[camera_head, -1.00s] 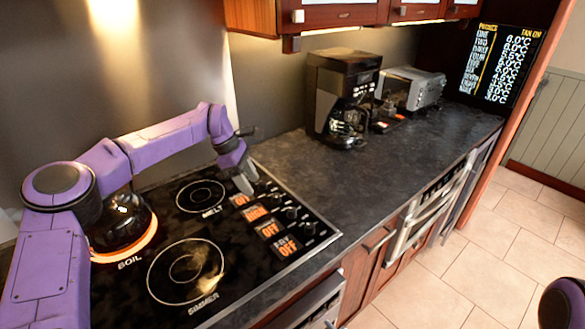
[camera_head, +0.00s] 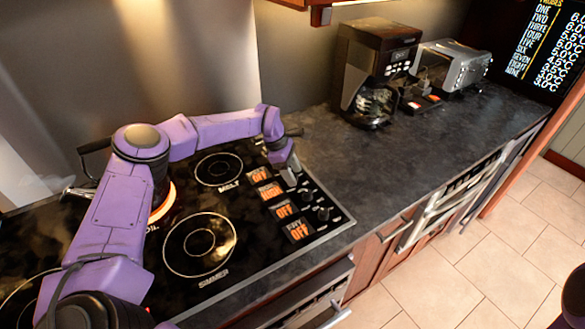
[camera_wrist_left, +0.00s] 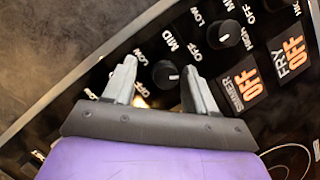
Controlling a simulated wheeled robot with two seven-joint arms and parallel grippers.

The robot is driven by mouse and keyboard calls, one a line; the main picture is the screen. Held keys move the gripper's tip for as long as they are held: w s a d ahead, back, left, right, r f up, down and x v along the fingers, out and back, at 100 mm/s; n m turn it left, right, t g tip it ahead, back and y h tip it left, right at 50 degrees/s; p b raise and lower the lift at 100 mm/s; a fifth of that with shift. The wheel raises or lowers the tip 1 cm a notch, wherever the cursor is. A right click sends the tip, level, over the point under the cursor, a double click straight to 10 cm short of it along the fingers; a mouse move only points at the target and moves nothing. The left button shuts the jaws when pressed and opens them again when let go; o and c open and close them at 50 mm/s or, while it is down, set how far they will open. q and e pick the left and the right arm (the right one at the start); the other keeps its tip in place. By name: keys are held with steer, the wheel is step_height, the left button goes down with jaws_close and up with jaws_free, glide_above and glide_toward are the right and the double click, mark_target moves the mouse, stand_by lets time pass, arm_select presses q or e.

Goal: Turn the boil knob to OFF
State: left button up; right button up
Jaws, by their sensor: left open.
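The black cooktop (camera_head: 165,262) has a row of dark knobs along its right edge. My left gripper (camera_head: 291,176) reaches down over that row, beside the orange display reading HIGH (camera_head: 270,191). In the left wrist view its two grey fingers (camera_wrist_left: 160,76) are apart. A round black knob (camera_wrist_left: 166,74), by its place in the row the boil knob, sits between the fingertips. Contact with the fingers cannot be told. In the head view the gripper hides this knob. The simmer display (camera_wrist_left: 243,84) and fry display (camera_wrist_left: 287,62) read OFF. My right gripper is out of view.
A neighbouring knob (camera_wrist_left: 229,33) sits close to the right finger. The boil burner (camera_head: 164,203) glows orange behind my left arm. A coffee maker (camera_head: 372,70) and a toaster (camera_head: 452,66) stand farther back. The counter (camera_head: 340,165) between is clear.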

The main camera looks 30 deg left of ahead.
arm_select(q)
steer(key=shift+s+r, duration=0.15)
steer(key=shift+s, duration=0.1)
steer(key=shift+s+r, duration=0.2)
steer(key=shift+s, duration=0.05)
steer(key=shift+c, duration=1.3)
steer(key=c, duration=0.5)
steer(key=shift+f, duration=0.15)
jaws_close()
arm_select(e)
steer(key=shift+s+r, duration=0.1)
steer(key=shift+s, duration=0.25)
